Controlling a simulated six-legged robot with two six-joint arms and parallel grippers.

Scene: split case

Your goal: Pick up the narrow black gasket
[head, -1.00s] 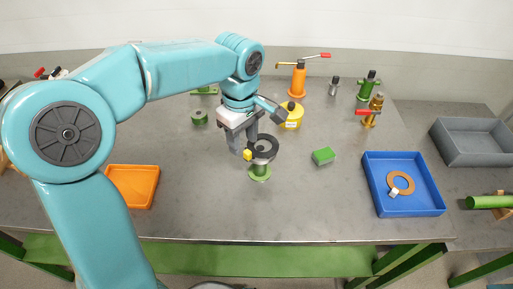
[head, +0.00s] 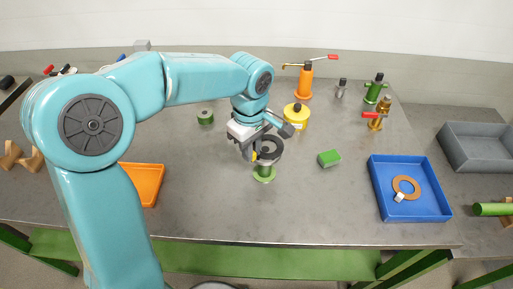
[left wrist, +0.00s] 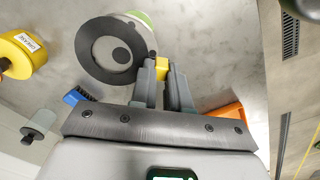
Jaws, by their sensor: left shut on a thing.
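The black gasket (head: 276,149) is a dark ring with a small yellow tab at its left edge. It sits around the top of a grey post on a green round base (head: 264,174). In the left wrist view the gasket (left wrist: 88,53) encircles a grey disc with a dark hole. My left gripper (head: 251,154) is at the gasket's left side, its fingers (left wrist: 155,70) closed at the yellow tab (left wrist: 162,66). The fingers partly hide the tab. Whether the ring is clear of the post I cannot tell. My right gripper is not in view.
A yellow canister (head: 295,122) stands close behind the gripper. An orange tray (head: 145,187) lies left. Orange and green valve-like fittings stand at the back right.

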